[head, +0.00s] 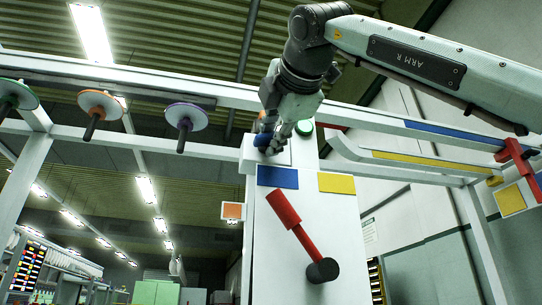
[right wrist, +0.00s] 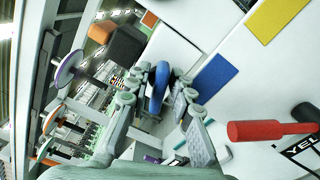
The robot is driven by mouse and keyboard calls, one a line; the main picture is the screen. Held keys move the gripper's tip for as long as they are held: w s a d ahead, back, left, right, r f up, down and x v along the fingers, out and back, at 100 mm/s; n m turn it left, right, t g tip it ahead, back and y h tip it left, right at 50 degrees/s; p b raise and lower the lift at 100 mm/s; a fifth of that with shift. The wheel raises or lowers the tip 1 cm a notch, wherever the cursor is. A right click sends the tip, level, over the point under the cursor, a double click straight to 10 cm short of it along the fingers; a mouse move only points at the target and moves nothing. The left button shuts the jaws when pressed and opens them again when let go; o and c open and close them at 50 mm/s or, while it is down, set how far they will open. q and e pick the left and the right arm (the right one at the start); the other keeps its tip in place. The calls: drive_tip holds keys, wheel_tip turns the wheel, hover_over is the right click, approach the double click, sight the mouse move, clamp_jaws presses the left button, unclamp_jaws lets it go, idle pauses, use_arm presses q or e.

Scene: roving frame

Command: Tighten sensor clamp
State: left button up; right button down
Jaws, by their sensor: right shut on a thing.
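My right gripper (head: 275,132) reaches down from the upper right to the top of a white column (head: 320,225). It is shut on a blue knob (head: 262,141), just above the blue label on the column. In the right wrist view the blue knob (right wrist: 158,82) stands between the fingers of the gripper (right wrist: 155,95), which partly hide it. I cannot tell for sure which part is the sensor clamp. My left gripper is not in view.
A red lever (head: 285,208) with a black hub (head: 322,270) sticks out of the column below. Blue (head: 277,177) and yellow (head: 336,183) labels are beside it. Green, orange (head: 100,104) and purple (head: 187,116) discs hang left on the frame. A red clamp (head: 516,157) sits at right.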

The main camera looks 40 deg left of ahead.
drive_tip(key=shift+f+m, duration=0.15)
drive_tip(key=shift+m, duration=2.05)
drive_tip(key=c, duration=1.6)
unclamp_jaws()
drive_tip(key=v, duration=1.2)
drive_tip(key=shift+s, duration=0.1)
